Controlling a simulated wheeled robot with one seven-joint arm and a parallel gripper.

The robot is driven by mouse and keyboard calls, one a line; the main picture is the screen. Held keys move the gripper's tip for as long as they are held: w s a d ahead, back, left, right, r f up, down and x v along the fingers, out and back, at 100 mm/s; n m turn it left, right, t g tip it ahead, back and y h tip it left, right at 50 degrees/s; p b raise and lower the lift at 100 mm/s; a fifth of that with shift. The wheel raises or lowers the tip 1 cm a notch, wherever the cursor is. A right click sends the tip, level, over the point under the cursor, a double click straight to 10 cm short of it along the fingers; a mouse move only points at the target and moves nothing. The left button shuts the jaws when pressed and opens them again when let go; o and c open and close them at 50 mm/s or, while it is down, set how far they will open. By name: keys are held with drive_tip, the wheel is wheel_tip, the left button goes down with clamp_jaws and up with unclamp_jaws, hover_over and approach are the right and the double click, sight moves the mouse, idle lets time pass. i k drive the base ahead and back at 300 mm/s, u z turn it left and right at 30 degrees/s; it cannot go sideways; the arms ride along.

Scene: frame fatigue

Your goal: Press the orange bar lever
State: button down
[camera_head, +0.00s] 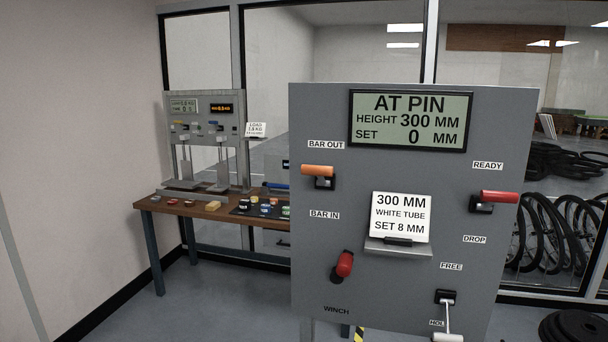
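The orange bar lever (318,171) is on the upper left of a grey control panel (340,225). It points left from its black mount, level with the space just below the "BAR OUT" label (325,144). The "BAR IN" label (324,215) is below it. The panel display (411,120) reads "AT PIN", height 300 mm, set 0 mm. A card (401,216) on the panel reads "300 MM WHITE TUBE SET 8 MM". My gripper is not in view.
The panel also carries a red lever (499,196) by "READY", a red winch knob (344,264) and a white-tipped lever (447,336) at lower right. Behind it, a wooden table (215,220) holds a test machine (205,130) and small parts. Open floor (215,300) lies at left.

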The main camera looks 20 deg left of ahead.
sight(320, 172)
drive_tip(key=u, duration=1.85)
drive_tip(key=k, duration=1.05)
drive_tip(key=u, duration=1.05)
drive_tip(key=k, duration=0.3)
drive_tip(key=z, duration=0.15)
drive_tip(key=i, duration=1.05)
drive_tip(key=z, duration=1.3)
drive_tip(key=i, duration=0.85)
drive_tip(key=z, duration=0.75)
